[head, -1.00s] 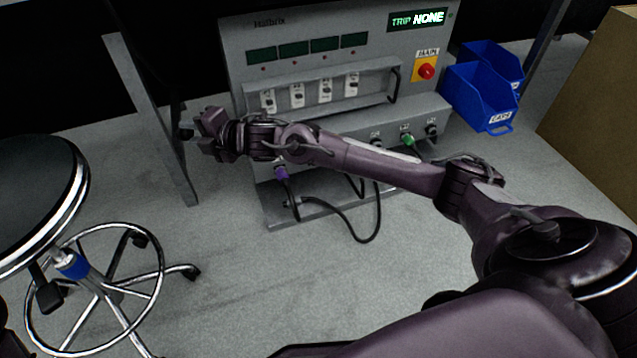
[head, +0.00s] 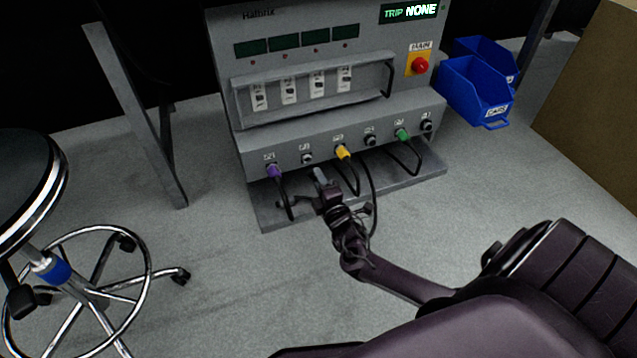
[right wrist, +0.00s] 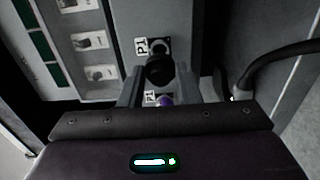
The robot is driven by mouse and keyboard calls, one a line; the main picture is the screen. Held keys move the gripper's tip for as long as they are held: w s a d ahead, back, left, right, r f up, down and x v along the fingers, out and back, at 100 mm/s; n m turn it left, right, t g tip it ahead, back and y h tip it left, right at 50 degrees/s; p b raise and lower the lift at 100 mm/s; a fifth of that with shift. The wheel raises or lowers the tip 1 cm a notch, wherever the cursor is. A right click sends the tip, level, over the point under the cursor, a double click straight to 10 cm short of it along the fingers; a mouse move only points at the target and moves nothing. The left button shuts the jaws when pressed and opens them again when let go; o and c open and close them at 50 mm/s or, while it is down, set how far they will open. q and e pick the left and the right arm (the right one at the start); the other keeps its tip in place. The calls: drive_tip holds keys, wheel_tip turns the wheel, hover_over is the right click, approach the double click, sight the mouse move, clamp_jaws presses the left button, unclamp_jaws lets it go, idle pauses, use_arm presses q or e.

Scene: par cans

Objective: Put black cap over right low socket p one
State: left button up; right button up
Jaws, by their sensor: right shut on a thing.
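My right gripper (head: 319,176) points at the sloped socket row of the grey panel, low in front of it. In the right wrist view it (right wrist: 159,75) is shut on a dark round thing, which looks like the black cap (right wrist: 158,71). A bare socket labelled P1 (right wrist: 160,45) shows just beyond the cap and is partly covered by it. In the head view this socket (head: 306,158) is right of the purple plug (head: 274,171), apart from the gripper. The purple plug also shows in the right wrist view (right wrist: 166,101). My left gripper is out of view.
A blue bin labelled CAPS (head: 475,92) stands right of the panel (head: 225,50). A stool (head: 95,290) is at the left.

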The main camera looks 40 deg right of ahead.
drive_tip(key=b+x, duration=0.3)
drive_tip(key=x, duration=0.1)
drive_tip(key=shift+w, duration=0.35)
drive_tip(key=shift+w+d, duration=0.1)
idle(0.4)
drive_tip(key=shift+r+p, duration=0.1)
drive_tip(key=shift+p, duration=0.2)
idle(0.4)
drive_tip(key=shift+w+d, duration=0.1)
drive_tip(key=shift+w, duration=0.2)
idle(0.6)
drive_tip(key=shift+p, duration=0.35)
idle(1.0)
drive_tip(key=shift+w+d+b, duration=0.15)
drive_tip(key=shift+w+b, duration=0.25)
drive_tip(key=shift+w, duration=0.25)
idle(0.7)
drive_tip(key=o, duration=1.1)
drive_tip(key=shift+c, duration=0.2)
